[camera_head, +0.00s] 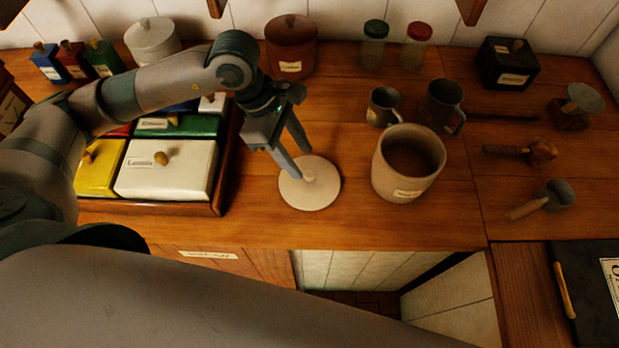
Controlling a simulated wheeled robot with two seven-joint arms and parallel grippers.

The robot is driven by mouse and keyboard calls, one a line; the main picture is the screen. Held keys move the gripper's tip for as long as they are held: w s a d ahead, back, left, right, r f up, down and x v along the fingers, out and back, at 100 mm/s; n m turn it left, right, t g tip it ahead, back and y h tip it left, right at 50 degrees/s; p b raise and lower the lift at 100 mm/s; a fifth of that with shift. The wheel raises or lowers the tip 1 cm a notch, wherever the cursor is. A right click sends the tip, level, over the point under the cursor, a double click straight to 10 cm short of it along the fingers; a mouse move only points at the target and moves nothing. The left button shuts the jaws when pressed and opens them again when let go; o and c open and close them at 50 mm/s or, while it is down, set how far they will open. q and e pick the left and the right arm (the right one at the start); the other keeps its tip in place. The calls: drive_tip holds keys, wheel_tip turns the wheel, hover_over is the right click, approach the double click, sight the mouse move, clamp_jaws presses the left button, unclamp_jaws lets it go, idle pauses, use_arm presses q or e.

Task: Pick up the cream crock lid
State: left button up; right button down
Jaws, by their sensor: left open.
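The cream crock lid (322,194) is a round, flat disc with a small knob on top. It lies on the wooden counter left of the open cream crock (400,180). My left gripper (301,166) points down over the lid, open, with its fingertips close to the knob. The fingers hide part of the lid, and I cannot tell whether they touch the knob. My right gripper is not in view.
A wooden box (222,190) with coloured lids stands left of the lid. Dark mugs (440,104) stand behind the crock. The front counter edge (350,246) is just below the lid. Scoops (545,200) lie at the right.

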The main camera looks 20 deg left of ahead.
sight(309, 173)
use_arm(q)
drive_tip(key=shift+p+x, duration=0.9)
drive_tip(key=shift+p, duration=0.2)
drive_tip(key=shift+p+x, duration=0.6)
drive_tip(key=shift+x, duration=0.4)
drive_tip(key=shift+w+d+f, duration=0.1)
drive_tip(key=shift+w+f, duration=0.05)
drive_tip(key=shift+f, duration=0.55)
clamp_jaws()
